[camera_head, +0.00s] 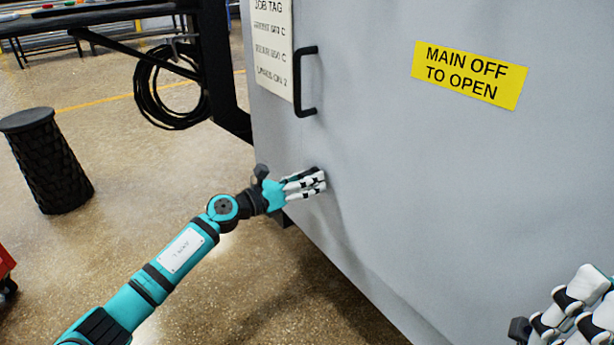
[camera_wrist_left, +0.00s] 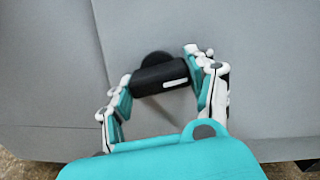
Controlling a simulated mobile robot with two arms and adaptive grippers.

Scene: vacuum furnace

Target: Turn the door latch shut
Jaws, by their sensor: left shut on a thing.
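The door latch is a black handle with a short white mark, on a round black base against the grey door; it shows in the left wrist view (camera_wrist_left: 150,80). My left gripper (camera_head: 316,181) is at the lower left part of the grey door (camera_head: 400,190). In the left wrist view its white and teal fingers are on both sides of the latch and shut on it. In the head view the fingers hide most of the latch. My right gripper (camera_head: 572,312) is at the lower right corner, in front of the door and apart from the latch, partly cut off.
A black pull handle (camera_head: 309,82) is on the door above my left gripper, beside a white job tag (camera_head: 272,45). A yellow sign (camera_head: 468,75) is at the upper right. A black stool (camera_head: 47,160) stands on the floor at left. Coiled black cable (camera_head: 150,90) hangs behind.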

